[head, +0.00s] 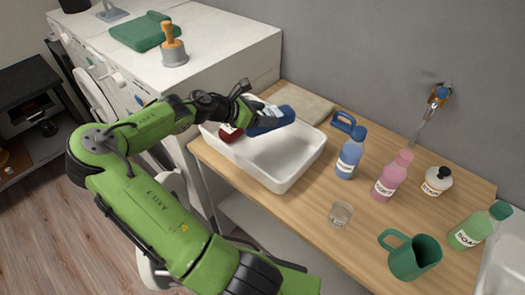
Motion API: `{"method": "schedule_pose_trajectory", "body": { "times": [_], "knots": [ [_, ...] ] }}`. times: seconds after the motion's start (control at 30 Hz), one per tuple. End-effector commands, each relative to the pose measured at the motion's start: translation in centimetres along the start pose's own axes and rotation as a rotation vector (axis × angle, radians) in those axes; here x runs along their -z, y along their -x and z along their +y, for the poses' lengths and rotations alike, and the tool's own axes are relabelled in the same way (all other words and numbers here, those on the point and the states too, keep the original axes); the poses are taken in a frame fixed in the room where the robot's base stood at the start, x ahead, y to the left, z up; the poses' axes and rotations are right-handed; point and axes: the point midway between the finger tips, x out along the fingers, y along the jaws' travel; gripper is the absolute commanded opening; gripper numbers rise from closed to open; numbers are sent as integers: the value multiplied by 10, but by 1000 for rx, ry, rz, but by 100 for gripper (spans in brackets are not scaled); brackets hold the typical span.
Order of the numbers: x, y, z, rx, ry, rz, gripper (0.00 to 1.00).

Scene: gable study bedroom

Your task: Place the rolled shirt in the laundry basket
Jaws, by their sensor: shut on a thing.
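My gripper (256,111) is shut on a blue rolled cloth (272,121), which looks like the rolled shirt. It holds the roll over the far left part of a white, open-topped tub (292,181) on the wooden counter. The tub looks like the laundry basket. A dark red item (230,132) shows inside the tub at its left end, partly hidden by my arm. The fingertips are small here, and the gap between roll and tub floor cannot be told.
On the counter (372,247) stand a blue bottle (349,158), pink bottle (391,180), clear glass (340,214), green jug (414,259), white bottle (434,184) and green bottle (477,229). A beige cloth (297,104) lies behind the tub. White machines (215,42) stand at left.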

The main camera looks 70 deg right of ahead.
Motion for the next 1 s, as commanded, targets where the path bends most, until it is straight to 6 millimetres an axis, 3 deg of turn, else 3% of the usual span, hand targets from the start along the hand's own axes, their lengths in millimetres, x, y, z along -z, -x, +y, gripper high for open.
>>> {"method": "schedule_pose_trajectory", "body": {
  "times": [0.2,0.53,0.87,0.9,1.0],
  "knots": [
    [41,-23,-1,3,4,-2,35],
    [86,-47,-1,2,3,-1,35],
    [90,-49,0,0,0,0,35],
    [91,-50,0,0,0,0,73],
    [90,-49,0,0,0,0,88]
  ]
}}
